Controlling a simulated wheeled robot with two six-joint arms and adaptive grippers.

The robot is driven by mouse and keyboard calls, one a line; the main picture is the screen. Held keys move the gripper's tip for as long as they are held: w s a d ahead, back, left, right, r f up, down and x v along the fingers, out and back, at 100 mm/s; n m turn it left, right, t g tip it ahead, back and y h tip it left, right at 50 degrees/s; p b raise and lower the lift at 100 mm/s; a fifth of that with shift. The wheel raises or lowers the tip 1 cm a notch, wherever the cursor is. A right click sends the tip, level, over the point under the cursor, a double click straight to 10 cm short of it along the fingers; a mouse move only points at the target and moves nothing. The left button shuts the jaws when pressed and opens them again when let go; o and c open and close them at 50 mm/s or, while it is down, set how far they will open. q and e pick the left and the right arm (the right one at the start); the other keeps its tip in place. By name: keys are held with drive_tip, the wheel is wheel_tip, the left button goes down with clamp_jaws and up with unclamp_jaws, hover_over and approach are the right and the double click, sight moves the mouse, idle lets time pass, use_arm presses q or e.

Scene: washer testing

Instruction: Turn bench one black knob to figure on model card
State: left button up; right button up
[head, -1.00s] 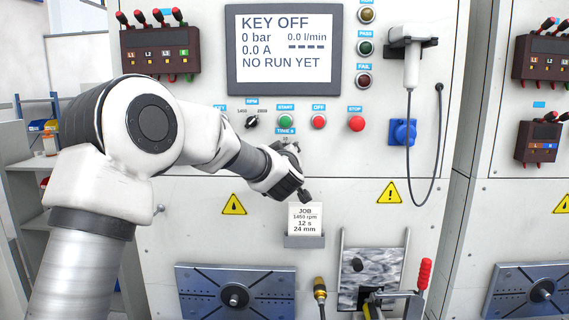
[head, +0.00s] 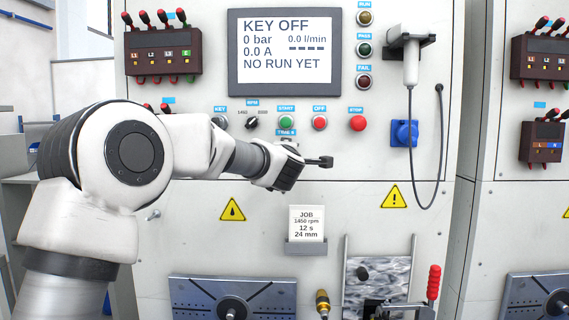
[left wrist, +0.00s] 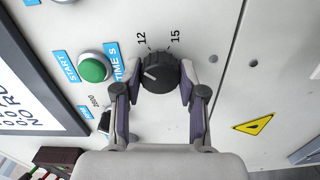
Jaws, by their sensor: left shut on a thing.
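The black TIME S knob (left wrist: 162,73) is in the left wrist view, between the figures 12 and 15. Its white pointer line points to picture left, away from both figures. My left gripper (left wrist: 160,88) is shut on the knob, one finger on each side. In the head view my left gripper (head: 287,160) is at the panel below the START button and hides the knob. The model card (head: 306,222) stands in a grey holder and reads JOB, 1450 rpm, 12 s, 24 mm. My right gripper is not in view.
The screen (head: 286,50) reads KEY OFF and NO RUN YET. Close to the knob are the green START button (head: 286,122), the red OFF button (head: 319,122) and the RPM knob (head: 252,123). A handset with a cable (head: 410,65) hangs at right.

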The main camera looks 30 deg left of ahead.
use_arm(q)
drive_tip(key=shift+r+n+b, duration=0.15)
drive_tip(key=shift+n+b, duration=1)
drive_tip(key=shift+n, duration=0.8)
drive_tip(key=shift+r+n+b, duration=0.15)
drive_tip(key=shift+n+b, duration=0.95)
drive_tip(key=shift+n, duration=0.85)
drive_tip(key=o, duration=0.9)
drive_tip(key=shift+o, duration=1.2)
drive_tip(key=shift+w+f, duration=0.15)
drive_tip(key=shift+f, duration=0.05)
